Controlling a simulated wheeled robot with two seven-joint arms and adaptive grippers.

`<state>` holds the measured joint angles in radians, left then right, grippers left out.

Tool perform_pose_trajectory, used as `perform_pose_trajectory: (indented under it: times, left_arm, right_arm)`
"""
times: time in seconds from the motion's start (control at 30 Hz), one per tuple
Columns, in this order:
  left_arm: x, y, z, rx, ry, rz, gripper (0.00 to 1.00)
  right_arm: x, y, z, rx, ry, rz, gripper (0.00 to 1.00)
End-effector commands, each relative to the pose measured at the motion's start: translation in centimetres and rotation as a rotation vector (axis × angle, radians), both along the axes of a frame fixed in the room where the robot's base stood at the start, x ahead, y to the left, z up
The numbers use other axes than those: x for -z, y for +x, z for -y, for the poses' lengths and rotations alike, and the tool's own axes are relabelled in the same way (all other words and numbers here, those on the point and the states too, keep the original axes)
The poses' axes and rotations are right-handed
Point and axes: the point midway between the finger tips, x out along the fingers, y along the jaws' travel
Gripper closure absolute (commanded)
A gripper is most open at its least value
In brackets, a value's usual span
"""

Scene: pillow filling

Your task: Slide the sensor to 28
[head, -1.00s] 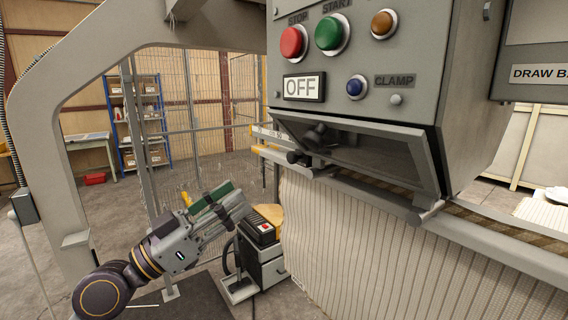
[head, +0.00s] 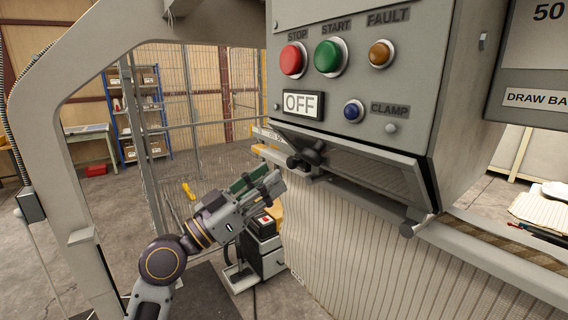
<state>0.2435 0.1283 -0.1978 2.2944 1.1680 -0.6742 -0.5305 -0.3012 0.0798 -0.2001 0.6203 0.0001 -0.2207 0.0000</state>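A black knob-like part (head: 306,156) sits on the rail at the left end of the machine's front, below the control box. I take it for the sensor, but no label confirms this. No scale or number 28 is readable in this view. My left gripper (head: 276,182) points up and right, a little below and left of the knob. It looks apart from the knob and holds nothing I can see. Whether its fingers are open is unclear at this angle. My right gripper is out of view.
A tilted clear guard (head: 365,168) hangs above the striped fabric (head: 375,250). A grey frame post (head: 45,130) stands at the left.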

Motion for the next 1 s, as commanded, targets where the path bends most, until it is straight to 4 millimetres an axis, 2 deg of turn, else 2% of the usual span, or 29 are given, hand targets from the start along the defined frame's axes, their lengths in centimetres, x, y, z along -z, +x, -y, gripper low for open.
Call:
perform_pose_trajectory:
  times: [0.2, 0.5, 0.93, 1.0]
  left_arm:
    - [-1.2, 1.2, 1.7, 0.001, -0.002, 0.001, 0.67]
    - [-1.9, 2.4, 3.4, 0.000, 0.000, 0.000, 0.67]
    - [-1.9, 2.7, 3.7, 0.001, 0.000, 0.000, 0.67]
    - [-1.9, 2.7, 3.7, 0.001, 0.000, 0.000, 0.74]
  right_arm:
    - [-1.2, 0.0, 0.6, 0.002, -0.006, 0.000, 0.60]
    - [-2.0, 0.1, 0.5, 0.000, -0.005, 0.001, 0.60]
    - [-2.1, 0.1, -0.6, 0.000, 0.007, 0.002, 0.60]
    - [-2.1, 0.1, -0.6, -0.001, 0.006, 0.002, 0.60]
